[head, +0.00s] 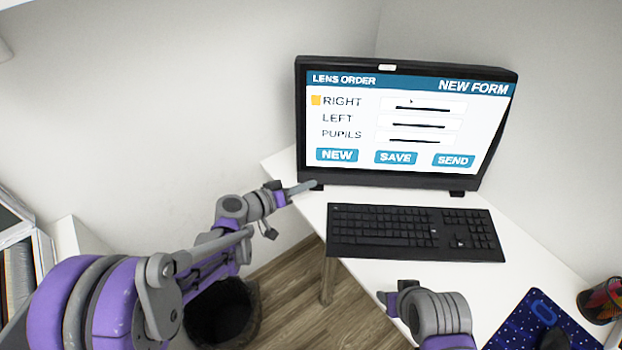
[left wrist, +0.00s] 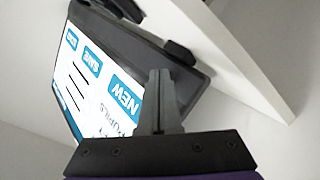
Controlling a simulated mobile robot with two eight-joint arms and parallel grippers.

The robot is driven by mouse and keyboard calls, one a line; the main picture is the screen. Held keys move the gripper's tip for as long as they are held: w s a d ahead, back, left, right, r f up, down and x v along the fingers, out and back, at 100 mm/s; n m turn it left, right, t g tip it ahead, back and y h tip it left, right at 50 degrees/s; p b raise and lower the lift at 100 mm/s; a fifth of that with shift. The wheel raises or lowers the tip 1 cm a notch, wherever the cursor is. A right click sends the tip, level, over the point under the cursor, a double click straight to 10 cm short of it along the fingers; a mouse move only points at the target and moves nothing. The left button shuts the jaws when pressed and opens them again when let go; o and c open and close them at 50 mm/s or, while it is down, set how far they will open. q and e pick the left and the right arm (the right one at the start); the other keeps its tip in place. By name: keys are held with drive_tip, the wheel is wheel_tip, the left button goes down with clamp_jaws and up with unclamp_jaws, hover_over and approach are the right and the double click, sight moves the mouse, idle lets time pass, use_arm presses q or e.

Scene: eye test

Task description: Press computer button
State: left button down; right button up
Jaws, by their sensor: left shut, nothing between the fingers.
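The computer monitor (head: 400,181) stands on a white desk, its screen lit with a "LENS ORDER" form. Blue screen buttons NEW (head: 337,155), SAVE (head: 395,157) and SEND (head: 453,160) sit along the bottom. My left gripper (head: 312,184) is shut and empty, its tip by the monitor's lower left corner, below NEW. In the left wrist view the shut fingers (left wrist: 160,78) overlap the monitor's dark bezel beside NEW (left wrist: 122,97); I cannot tell whether they touch. The screen appears turned there. My right gripper (head: 392,300) shows partly at the bottom; its jaws are unclear.
A black keyboard (head: 415,232) lies in front of the monitor. A blue mouse pad (head: 515,325) with a dark mouse (head: 554,340) and a pen holder (head: 602,300) are at right. A dark bin (head: 220,312) stands on the floor. White walls stand behind.

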use_arm(q)
drive_tip(key=shift+s+r, duration=0.1)
drive_tip(key=shift+s, duration=0.45)
drive_tip(key=shift+s+a+r+p, duration=0.1)
drive_tip(key=shift+s+r, duration=0.05)
drive_tip(key=shift+s, duration=0.65)
drive_tip(key=shift+s+a+r+p, duration=0.1)
drive_tip(key=shift+s+r, duration=0.05)
drive_tip(key=shift+s, duration=0.7)
drive_tip(key=shift+s+a+r+p, duration=0.1)
drive_tip(key=shift+s+r, duration=0.05)
drive_tip(key=shift+s, duration=0.65)
use_arm(e)
drive_tip(key=shift+r, duration=0.35)
